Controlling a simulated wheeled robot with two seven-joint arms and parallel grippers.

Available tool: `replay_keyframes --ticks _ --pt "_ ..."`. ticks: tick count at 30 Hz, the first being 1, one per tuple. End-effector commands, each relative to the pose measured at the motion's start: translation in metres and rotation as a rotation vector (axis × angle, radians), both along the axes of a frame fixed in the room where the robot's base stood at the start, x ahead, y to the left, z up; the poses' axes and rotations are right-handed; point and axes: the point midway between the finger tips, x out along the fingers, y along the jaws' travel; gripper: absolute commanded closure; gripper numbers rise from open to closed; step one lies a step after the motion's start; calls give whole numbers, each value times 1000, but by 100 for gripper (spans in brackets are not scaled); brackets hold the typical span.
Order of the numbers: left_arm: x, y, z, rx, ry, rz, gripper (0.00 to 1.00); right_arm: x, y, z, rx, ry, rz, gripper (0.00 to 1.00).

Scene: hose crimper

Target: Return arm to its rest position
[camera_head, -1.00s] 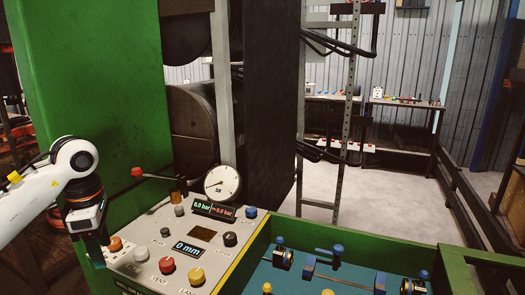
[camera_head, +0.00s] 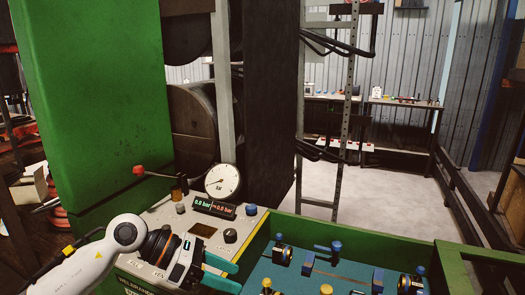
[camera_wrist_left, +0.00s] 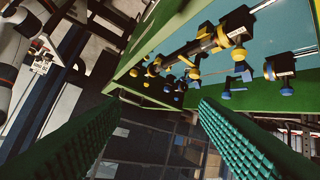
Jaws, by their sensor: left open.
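My left gripper (camera_head: 228,274) reaches in from the lower left in the head view, in front of the control panel's lower right part. Its two green fingers are apart, pointing right, with nothing between them. In the left wrist view the ribbed green fingers (camera_wrist_left: 157,108) are wide apart, with open space and the floor beyond. The control panel (camera_head: 160,212) carries a pressure display, knobs and a dial gauge (camera_head: 222,181); my arm and gripper hide its lower buttons. My right gripper is not in view.
The green-framed tray (camera_head: 345,271) with blue and yellow clamps lies right of my gripper; it also shows in the wrist view (camera_wrist_left: 205,30). The tall green machine column (camera_head: 95,110) stands behind my arm. A red-knobbed lever (camera_head: 138,171) sticks out above the panel.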

Motion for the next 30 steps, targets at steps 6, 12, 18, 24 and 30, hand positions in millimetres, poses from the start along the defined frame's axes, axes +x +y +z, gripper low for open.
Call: replay_keyframes --ticks 6,12,18,24,30 --pt "-18 -54 59 -768 347 248 44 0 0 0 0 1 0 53" --pt "10 2 60 -1351 809 683 44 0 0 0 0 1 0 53" --pt "7 85 -43 -1740 1324 1292 44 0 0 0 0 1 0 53" --pt "-64 128 -160 1810 -1686 -1883 44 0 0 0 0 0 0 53" --pt "-139 138 -218 1389 -1499 -1842 44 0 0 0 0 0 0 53"
